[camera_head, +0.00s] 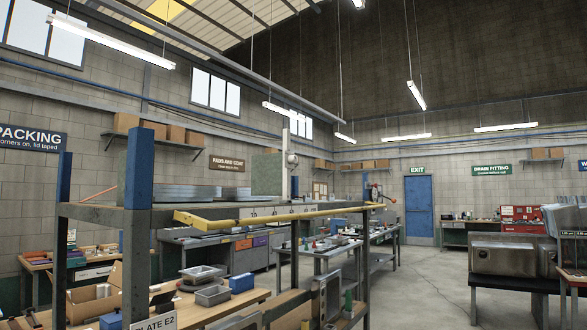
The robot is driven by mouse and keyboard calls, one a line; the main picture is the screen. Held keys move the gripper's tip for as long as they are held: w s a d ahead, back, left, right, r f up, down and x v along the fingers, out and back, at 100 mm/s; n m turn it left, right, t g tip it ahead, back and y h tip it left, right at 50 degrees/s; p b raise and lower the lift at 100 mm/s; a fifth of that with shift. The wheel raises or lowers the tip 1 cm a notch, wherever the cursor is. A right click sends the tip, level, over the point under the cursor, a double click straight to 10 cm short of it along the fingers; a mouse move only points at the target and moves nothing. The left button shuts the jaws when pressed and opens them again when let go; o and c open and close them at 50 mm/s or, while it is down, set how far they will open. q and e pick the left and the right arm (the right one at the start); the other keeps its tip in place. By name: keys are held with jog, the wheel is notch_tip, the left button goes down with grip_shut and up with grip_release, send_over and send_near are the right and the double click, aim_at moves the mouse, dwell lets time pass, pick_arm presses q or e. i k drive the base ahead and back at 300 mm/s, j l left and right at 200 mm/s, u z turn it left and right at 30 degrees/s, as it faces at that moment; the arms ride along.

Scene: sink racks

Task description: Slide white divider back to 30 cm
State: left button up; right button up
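A tall white upright piece (285,165) rises behind the front rack's shelf, beside a grey-green panel (267,174). I cannot tell whether it is the white divider or whether it stands on this shelf. A row of small pale number labels (285,212) runs along the shelf, too small to read surely. Neither of my grippers is in view.
A steel rack with blue-topped posts (139,160) fills the near left, with a yellow bar (240,221) along its shelf. Grey trays (212,294) lie on a wooden bench below. Steel sinks (498,256) stand at right. Floor between is clear.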

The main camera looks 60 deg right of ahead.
aim_at(270, 174)
jog(key=z, duration=1.75)
jog(key=i+l+z, duration=0.1)
jog(key=l, duration=0.25)
jog(key=i+l, duration=0.15)
jog(key=l, duration=0.15)
jog(key=i+l+z, duration=0.15)
jog(key=l, duration=0.2)
